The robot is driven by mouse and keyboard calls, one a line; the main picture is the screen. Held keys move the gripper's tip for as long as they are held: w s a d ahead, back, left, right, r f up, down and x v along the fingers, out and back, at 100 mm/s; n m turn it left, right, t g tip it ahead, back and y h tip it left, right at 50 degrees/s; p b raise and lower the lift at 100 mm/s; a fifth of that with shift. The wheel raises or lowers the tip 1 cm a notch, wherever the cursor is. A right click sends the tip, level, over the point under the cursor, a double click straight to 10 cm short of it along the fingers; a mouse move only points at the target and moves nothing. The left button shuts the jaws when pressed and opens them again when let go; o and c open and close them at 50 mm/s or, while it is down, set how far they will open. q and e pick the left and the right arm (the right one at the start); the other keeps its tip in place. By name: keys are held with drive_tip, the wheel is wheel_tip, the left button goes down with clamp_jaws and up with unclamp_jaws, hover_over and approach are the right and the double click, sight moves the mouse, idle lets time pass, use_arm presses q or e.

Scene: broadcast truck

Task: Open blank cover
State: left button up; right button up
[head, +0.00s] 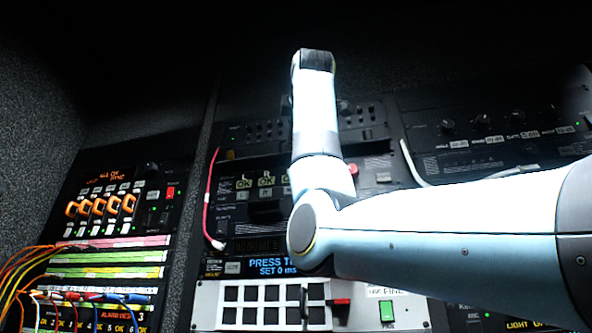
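My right arm comes in from the right, bends in front of the middle rack and rises to a dark joint near the top centre. Its gripper does not show; it is hidden behind the arm or out of view. My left arm and gripper are not in view. I cannot clearly pick out the blank cover. The dark middle rack unit (232,204), with lit L and R labels, is partly hidden by my arm, so a cover there cannot be made out.
On the left is a patch panel (110,257) with coloured strips and hanging orange and yellow cables (25,262). A red cable (207,195) and a white cable (410,160) hang at the middle rack. A light panel with black buttons (250,294) and a green button (387,311) lies below.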

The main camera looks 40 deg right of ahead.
drive_tip(key=shift+w, duration=0.35)
drive_tip(key=shift+d, duration=0.1)
drive_tip(key=shift+c, duration=0.2)
drive_tip(key=shift+s, duration=0.1)
clamp_jaws()
